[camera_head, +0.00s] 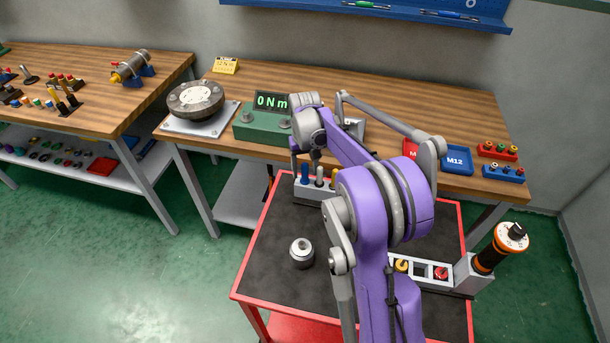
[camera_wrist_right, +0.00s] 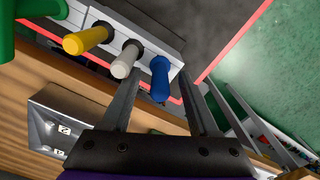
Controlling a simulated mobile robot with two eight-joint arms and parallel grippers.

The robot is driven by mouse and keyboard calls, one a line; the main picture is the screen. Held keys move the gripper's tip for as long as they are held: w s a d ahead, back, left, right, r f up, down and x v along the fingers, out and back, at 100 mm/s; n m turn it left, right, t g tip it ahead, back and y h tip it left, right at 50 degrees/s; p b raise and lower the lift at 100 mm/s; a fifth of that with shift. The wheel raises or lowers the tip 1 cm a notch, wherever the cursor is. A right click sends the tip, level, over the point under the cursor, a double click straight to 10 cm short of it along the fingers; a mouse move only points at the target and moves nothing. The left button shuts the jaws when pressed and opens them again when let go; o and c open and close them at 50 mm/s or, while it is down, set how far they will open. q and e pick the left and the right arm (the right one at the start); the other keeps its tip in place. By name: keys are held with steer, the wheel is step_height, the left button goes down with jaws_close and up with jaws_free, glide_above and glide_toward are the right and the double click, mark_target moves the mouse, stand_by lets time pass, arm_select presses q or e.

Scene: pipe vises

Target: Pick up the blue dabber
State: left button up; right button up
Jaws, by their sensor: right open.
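The blue dabber (camera_head: 305,173) stands at the left end of a grey holder on the cart, beside a white dabber (camera_head: 320,176) and a yellow dabber (camera_head: 333,178). In the right wrist view the blue dabber (camera_wrist_right: 160,80) shows its rounded handle end between the two finger lines of my right gripper (camera_wrist_right: 158,92), which is open and empty. I cannot tell whether either finger touches it. In the head view my right gripper (camera_head: 306,158) is over the holder, partly hidden by its wrist. My left gripper is not in view.
The red-edged cart (camera_head: 262,262) carries a grey round part (camera_head: 302,253) and a tool rack with an orange-and-black tool (camera_head: 500,248). A green torque tester (camera_head: 258,128) stands on the wooden bench behind. The cart's left front area is bare.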

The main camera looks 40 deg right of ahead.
jaws_close()
steer(key=shift+r, duration=0.1)
step_height(320, 180, up, 10)
steer(key=shift+f, duration=0.1)
stand_by(0.4)
